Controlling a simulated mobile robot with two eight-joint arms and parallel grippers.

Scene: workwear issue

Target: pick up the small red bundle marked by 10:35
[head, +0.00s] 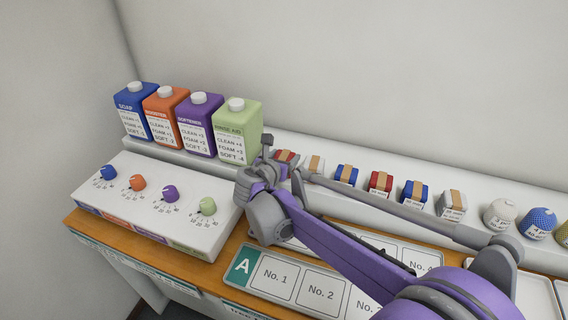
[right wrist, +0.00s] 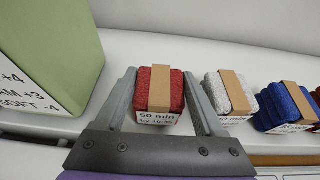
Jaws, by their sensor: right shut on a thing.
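A small red bundle (right wrist: 160,95) with a tan paper band sits on the white shelf, between the fingers of my right gripper (right wrist: 162,108) in the right wrist view. Its label reads "50 min" with a "by" line below that is partly covered and hard to read. My right gripper is shut on it, one finger on each side. In the head view, the red bundle (head: 286,155) is at the left end of the bundle row, partly hidden by my right gripper (head: 282,162). A second red bundle (head: 381,183) stands farther right. My left gripper is not in view.
A white bundle (right wrist: 228,92) and a blue bundle (right wrist: 287,105) stand close to the right. A green bottle (head: 238,131) stands close to the left. A white dial panel (head: 130,200) and a tray labelled A (head: 244,265) lie in front.

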